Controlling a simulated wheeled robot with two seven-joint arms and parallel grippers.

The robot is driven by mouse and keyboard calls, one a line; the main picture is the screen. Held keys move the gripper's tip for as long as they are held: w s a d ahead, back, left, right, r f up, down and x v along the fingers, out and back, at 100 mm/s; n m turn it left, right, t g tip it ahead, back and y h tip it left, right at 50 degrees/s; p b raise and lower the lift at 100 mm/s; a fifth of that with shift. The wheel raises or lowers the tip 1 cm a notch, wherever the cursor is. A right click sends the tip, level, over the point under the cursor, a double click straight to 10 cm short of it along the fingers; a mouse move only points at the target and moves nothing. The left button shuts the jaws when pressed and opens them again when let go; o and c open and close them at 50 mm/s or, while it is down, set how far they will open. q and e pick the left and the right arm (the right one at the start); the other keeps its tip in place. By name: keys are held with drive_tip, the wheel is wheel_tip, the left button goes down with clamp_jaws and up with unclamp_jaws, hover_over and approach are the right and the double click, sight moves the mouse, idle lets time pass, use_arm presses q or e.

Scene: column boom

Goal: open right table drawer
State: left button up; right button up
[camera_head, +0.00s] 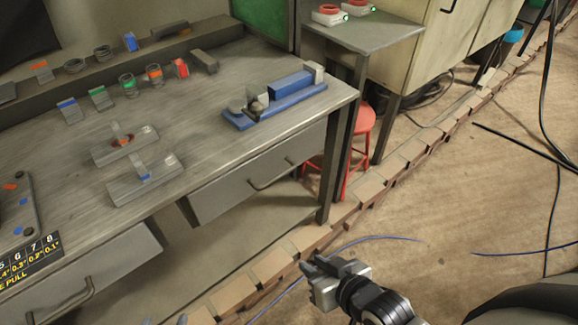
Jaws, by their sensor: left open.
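The right table drawer (232,190) is a grey front under the right part of the workbench top. It appears shut, with a dark bar handle (288,174) across its face.
The grey workbench (215,120) bears small blocks, rings and a blue fixture (285,92). A left drawer (105,262) shows lower left. A bench leg (335,175) and red stool (360,125) stand right. Bricks edge the floor; cables cross the open floor (440,210).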

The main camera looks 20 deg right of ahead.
drive_tip(key=w+d+m+t+b, duration=0.2)
drive_tip(key=w+d+m+b, duration=0.1)
drive_tip(key=w+m+b, duration=0.3)
drive_tip(key=m+t+y+b, duration=0.2)
drive_tip(key=m+b, duration=0.1)
drive_tip(key=m, duration=0.5)
approach(275, 178)
drive_tip(key=x, duration=1)
drive_tip(key=shift+a+f+b, duration=0.1)
drive_tip(key=shift+f+b, duration=0.2)
drive_tip(key=shift+b, duration=0.1)
use_arm(q)
drive_tip(key=shift+n+t+h, duration=0.3)
drive_tip(key=shift+t+h, duration=0.1)
drive_tip(key=shift+h, duration=0.2)
drive_tip(key=f, duration=0.1)
drive_tip(key=d+f, duration=0.1)
drive_tip(key=f, duration=0.1)
drive_tip(key=w+d+f, duration=0.1)
drive_tip(key=shift+d+f, duration=0.2)
use_arm(e)
drive_tip(key=shift+c, duration=0.4)
clamp_jaws()
